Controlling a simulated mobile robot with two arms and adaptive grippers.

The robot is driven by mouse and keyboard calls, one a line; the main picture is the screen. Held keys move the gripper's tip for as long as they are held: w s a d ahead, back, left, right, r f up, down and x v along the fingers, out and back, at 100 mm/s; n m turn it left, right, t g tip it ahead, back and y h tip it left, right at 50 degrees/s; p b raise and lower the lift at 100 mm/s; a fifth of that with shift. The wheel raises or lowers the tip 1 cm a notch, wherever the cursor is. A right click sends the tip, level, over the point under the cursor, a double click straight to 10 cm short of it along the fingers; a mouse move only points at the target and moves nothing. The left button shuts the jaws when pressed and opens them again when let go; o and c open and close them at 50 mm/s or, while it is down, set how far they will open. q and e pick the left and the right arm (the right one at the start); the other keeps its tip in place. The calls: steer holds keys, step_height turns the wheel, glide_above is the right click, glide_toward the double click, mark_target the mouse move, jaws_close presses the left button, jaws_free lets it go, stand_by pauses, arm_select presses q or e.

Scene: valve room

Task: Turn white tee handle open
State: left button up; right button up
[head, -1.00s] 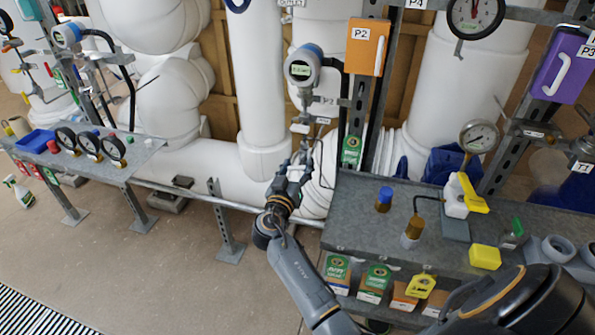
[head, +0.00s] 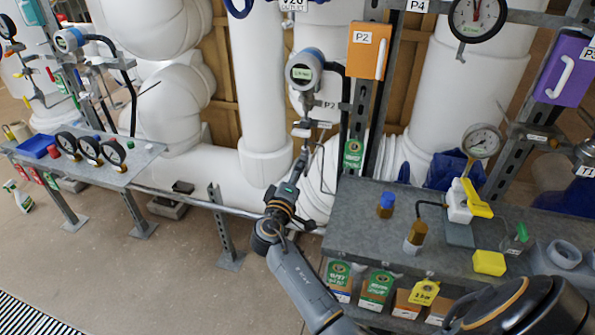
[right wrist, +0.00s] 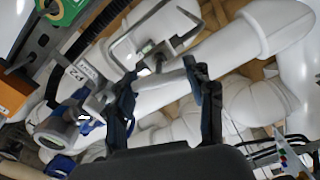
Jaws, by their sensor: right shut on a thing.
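My right gripper (head: 302,158) reaches up to the small valve fitting under the blue-topped round transmitter (head: 305,68). In the right wrist view its two dark fingers (right wrist: 162,80) stand on either side of a pale bar, which looks like the white tee handle (right wrist: 168,79). The gripper is shut on it. In the head view the handle is mostly hidden by the fingers and too small to make out. The transmitter also shows at the lower left of the right wrist view (right wrist: 62,130). My left gripper is not in view.
An orange P2 box (head: 368,50) and a metal post stand right of the transmitter. Thick white pipes (head: 258,90) lie behind. A grey bench (head: 350,225) with bottles and a yellow block (head: 489,262) stands at right. Three gauges sit on the left bench (head: 150,152).

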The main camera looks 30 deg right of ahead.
steer(key=shift+r+n+p, duration=0.1)
steer(key=shift+n+p, duration=0.45)
steer(key=shift+n, duration=1.35)
steer(key=shift+w, duration=0.1)
steer(key=o, duration=1.2)
steer(key=v, duration=1.2)
